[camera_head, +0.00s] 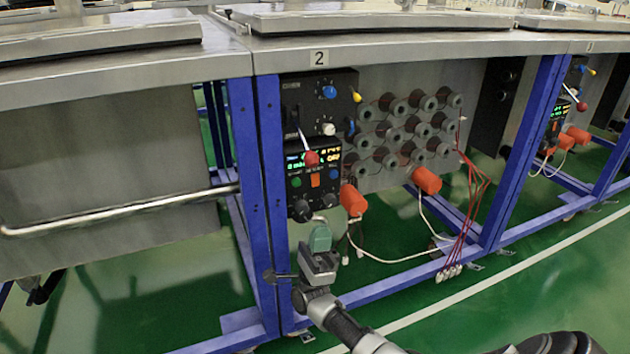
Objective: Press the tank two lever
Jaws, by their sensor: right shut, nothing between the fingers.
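The tank two station carries a label "2" (319,57) on its metal top edge. Below it is a black control panel (300,95) with knobs and a lit display. A lever with a red ball knob (312,158) hangs on a pale rod, its ball in front of the panel near the display. My right gripper (320,238) is shut and empty. It is below the panel and the red ball, apart from both, beside the blue frame post. My left gripper is not in view.
A small yellow-tipped lever (356,97) sticks out at the panel's right. Orange cylinders (427,180) and several grey round fittings (407,137) are to the right. A blue post (271,200) stands left of my gripper. White cables hang low.

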